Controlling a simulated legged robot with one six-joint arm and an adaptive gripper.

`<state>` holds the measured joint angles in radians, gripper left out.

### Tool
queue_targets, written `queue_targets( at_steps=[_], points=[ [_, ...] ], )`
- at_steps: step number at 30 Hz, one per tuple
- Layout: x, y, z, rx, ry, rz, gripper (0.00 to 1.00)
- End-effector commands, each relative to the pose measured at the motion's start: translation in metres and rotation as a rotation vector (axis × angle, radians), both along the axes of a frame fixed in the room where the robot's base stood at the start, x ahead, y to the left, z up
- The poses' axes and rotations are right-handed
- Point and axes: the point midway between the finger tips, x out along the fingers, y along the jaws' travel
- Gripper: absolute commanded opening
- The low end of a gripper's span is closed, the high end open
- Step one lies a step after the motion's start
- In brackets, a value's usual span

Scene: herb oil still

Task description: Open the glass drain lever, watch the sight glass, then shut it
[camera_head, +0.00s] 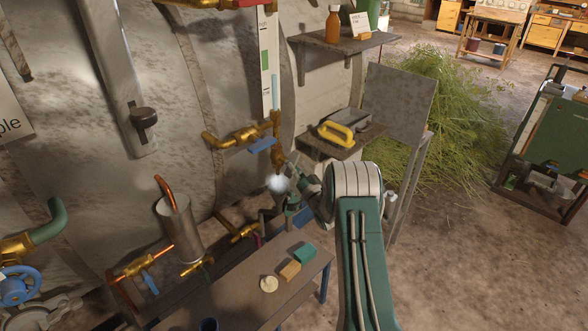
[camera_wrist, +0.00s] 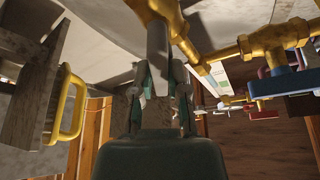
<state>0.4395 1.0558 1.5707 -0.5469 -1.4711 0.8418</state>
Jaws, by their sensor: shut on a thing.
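The sight glass (camera_head: 274,92) is a narrow upright tube on a white gauge board (camera_head: 264,45) with a green band, in the head view. Brass pipework (camera_head: 277,125) runs below it. My gripper (camera_head: 288,165) is beside the lower brass fitting. In the wrist view my gripper (camera_wrist: 160,75) is shut on a grey lever (camera_wrist: 158,45), which hangs from a brass body (camera_wrist: 155,8). This appears to be the glass drain lever; in the head view my arm and gripper largely hide it. A pale, bright puff (camera_head: 278,183) shows under the brass outlet.
A blue lever (camera_head: 262,145) sits on the brass branch to the left. A shelf with a yellow handle (camera_head: 335,132) stands close on the right. Below is a bench (camera_head: 245,300) with small blocks. Floor (camera_head: 450,260) is clear at the lower right.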

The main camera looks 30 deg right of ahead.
Motion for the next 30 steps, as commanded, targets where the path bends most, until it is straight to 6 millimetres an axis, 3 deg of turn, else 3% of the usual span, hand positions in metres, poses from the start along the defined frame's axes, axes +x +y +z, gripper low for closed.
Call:
queue_targets(
  at_steps=[1, 15, 30],
  points=[
    [-0.0014, -0.0017, -0.0068, -0.036, -0.002, -0.003, 0.0],
    [-0.0008, -0.0029, -0.0075, -0.34, -0.11, -0.001, 0.0],
    [-0.0008, -0.0025, -0.0081, -0.416, -0.136, 0.001, 0.0]
  ],
)
